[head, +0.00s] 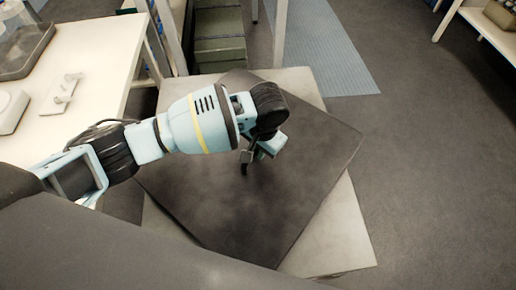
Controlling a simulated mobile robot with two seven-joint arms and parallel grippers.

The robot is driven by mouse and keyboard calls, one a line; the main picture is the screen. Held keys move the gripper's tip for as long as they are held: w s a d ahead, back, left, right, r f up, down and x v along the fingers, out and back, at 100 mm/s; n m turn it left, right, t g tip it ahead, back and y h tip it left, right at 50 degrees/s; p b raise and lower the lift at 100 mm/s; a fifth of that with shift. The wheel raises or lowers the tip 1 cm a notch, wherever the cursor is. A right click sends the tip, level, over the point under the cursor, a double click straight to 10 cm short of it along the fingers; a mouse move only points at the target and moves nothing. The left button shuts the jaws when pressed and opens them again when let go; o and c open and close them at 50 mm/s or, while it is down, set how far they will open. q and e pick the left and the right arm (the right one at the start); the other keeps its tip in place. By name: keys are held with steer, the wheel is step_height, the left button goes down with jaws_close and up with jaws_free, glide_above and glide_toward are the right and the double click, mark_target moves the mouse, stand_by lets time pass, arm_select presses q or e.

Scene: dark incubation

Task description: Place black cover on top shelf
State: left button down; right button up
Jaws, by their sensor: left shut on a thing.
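The black cover (290,180) is a large, flat, dark square panel in the middle of the head view, turned at an angle. My left gripper (255,160) comes in from the left over the panel and is shut on it. The fingertips are small and partly hidden by the wrist, so the exact grip point is unclear. My right gripper is not in view. I cannot tell which surface is the top shelf.
A pale square surface (340,240) shows beneath the cover. A white table (95,50) at left holds a grey tray (25,52) and small white items. Green boxes (219,50) stand between rack posts at the back. A pale shelf (490,25) is at top right. Floor at right is clear.

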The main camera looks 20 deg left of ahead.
arm_select(q)
steer(key=c, duration=1.4)
jaws_free()
steer(key=shift+r, duration=0.55)
step_height(320, 180, up, 11)
steer(key=d+p, duration=0.1)
steer(key=p, duration=0.1)
steer(key=shift+s+d, duration=0.25)
steer(key=shift+s, duration=0.1)
